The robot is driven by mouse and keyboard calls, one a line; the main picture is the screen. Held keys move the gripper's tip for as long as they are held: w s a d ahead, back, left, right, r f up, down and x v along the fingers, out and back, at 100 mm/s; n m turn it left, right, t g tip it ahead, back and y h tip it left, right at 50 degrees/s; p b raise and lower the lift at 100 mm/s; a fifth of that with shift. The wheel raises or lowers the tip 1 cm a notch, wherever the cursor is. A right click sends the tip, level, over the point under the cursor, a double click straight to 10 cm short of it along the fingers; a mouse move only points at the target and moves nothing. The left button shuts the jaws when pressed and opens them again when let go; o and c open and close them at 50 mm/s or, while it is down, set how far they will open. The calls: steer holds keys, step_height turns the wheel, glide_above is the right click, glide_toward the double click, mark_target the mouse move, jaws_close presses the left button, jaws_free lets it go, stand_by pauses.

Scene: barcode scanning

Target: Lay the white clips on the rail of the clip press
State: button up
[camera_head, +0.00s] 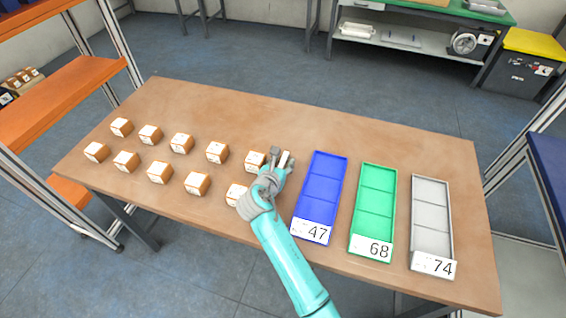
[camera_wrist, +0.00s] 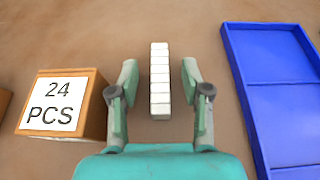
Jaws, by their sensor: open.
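A straight row of several small white blocks (camera_wrist: 160,76), perhaps the white clips, lies on the brown table in the wrist view. In the head view part of the row (camera_head: 286,159) shows beside my gripper's fingers. My gripper (camera_wrist: 160,84) is open, with one finger on each side of the row. Gaps show between the fingers and the blocks, so it holds nothing. In the head view my gripper (camera_head: 279,158) is over the middle of the table, left of the blue tray. I see no clip press or rail in either view.
The blue tray (camera_head: 320,188) labelled 47, green tray (camera_head: 373,205) labelled 68 and grey tray (camera_head: 431,222) labelled 74 look empty. Several boxes with white labels stand left; one box (camera_wrist: 92,123) reads "24 PCS". The table's far side (camera_head: 330,118) is clear.

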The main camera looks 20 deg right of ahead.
jaws_close()
steer(key=shift+r, duration=0.1)
